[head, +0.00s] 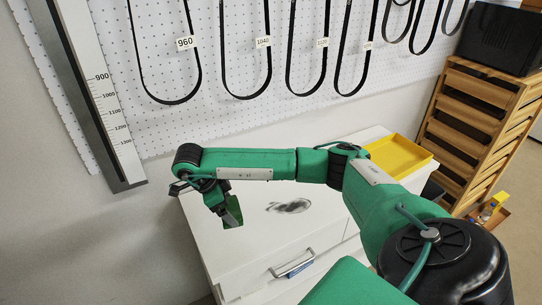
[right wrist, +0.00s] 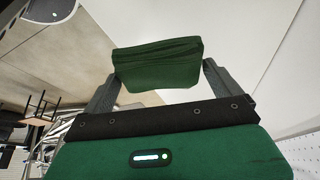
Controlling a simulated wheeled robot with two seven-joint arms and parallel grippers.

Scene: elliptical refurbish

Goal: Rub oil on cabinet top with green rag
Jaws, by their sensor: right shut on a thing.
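The white cabinet top (head: 270,240) lies in front of the pegboard wall in the head view. A dark, glossy oil patch (head: 288,206) is on it, near the middle. My right gripper (head: 228,207) is at the left part of the cabinet top, left of the oil patch. It is shut on the folded green rag (right wrist: 157,64), which sits between both fingers in the right wrist view. In the head view the green rag (head: 234,213) hangs below the gripper; I cannot tell whether it touches the top. My left gripper is not in view.
A yellow tray (head: 397,155) stands at the cabinet's far right corner, behind my right arm. A wooden slatted rack (head: 480,120) with a black box (head: 500,38) on it is at the right. Black belts (head: 245,90) hang on the pegboard. A drawer handle (head: 293,264) is on the cabinet front.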

